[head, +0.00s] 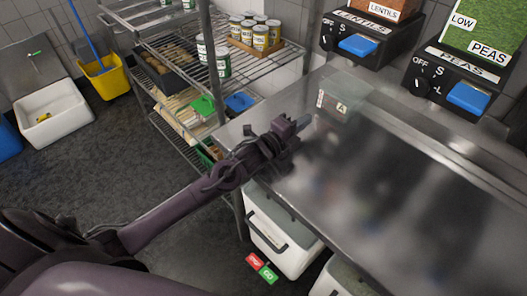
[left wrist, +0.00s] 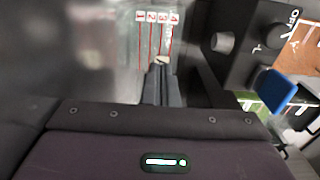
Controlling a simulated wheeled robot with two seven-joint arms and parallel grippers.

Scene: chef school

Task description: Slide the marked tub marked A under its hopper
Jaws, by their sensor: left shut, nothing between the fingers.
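The clear tub marked A (head: 352,97) stands on the steel counter (head: 390,190), in front of and a little left of the lentils hopper (head: 385,9). My left gripper (head: 304,121) is shut and empty, low over the counter, with its tips close to the tub's near left side. In the left wrist view my fingertips (left wrist: 161,64) point at the tub's clear wall (left wrist: 128,50), which bears red lines numbered 1 to 4. I cannot tell whether the tips touch it. My right gripper is out of view.
The lentils dispenser base (head: 367,40) has a dial and blue paddle; the peas dispenser base (head: 455,85) stands to its right. A wire rack (head: 262,58) with tins stands left of the counter. The counter's right part is clear. White bins (head: 283,240) stand below.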

